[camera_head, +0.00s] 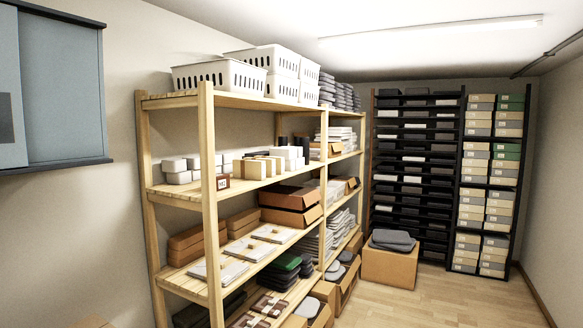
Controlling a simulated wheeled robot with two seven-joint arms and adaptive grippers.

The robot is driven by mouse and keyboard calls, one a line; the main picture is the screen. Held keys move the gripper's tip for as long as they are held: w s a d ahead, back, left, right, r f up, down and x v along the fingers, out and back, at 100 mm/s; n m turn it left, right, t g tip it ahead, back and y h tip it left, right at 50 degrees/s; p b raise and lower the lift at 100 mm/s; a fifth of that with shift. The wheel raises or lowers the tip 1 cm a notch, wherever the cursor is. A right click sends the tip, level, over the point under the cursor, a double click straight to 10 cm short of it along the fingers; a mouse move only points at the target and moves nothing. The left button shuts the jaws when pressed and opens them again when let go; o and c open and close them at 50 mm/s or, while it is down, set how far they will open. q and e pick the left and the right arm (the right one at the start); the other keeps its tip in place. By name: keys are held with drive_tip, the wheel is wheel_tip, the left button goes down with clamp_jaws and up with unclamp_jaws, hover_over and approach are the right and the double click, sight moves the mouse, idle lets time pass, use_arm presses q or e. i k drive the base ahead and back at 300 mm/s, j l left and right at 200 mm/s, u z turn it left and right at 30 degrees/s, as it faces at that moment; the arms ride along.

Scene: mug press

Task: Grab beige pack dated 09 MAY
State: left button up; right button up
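Neither of my grippers is in view. Beige packs (250,168) stand in a row on the middle board of the wooden shelf unit, with white packs (174,165) to their left and more pale packs (290,153) behind them. Flat pale packs (274,233) with small tan labels lie on the board below. The lettering on all of these is too small to read, so I cannot tell which one bears 09 MAY.
The wooden shelf's front post (208,200) stands before part of the boards. White baskets (220,76) sit on top. A brown carton (390,266) with grey folded items stands on the floor. Dark racks line the back. The wooden floor (450,300) at right is clear.

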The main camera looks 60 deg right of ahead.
sight(242, 169)
drive_tip(key=i+l+z, duration=0.1)
drive_tip(key=l, duration=0.5)
drive_tip(key=i+l+z, duration=0.1)
drive_tip(key=l, duration=0.45)
drive_tip(key=i+l+z, duration=0.15)
drive_tip(key=l, duration=0.4)
drive_tip(key=i+l+z, duration=0.1)
drive_tip(key=i+l, duration=0.15)
drive_tip(key=l, duration=0.3)
drive_tip(key=i+l+z, duration=0.1)
drive_tip(key=l, duration=0.4)
drive_tip(key=i+l+z, duration=0.1)
drive_tip(key=i+l, duration=0.25)
drive_tip(key=l, duration=0.15)
drive_tip(key=i+l+z, duration=0.1)
drive_tip(key=i+l, duration=0.15)
drive_tip(key=l, duration=0.25)
drive_tip(key=i+l+z, duration=0.1)
drive_tip(key=i+l, duration=0.15)
drive_tip(key=l, duration=0.2)
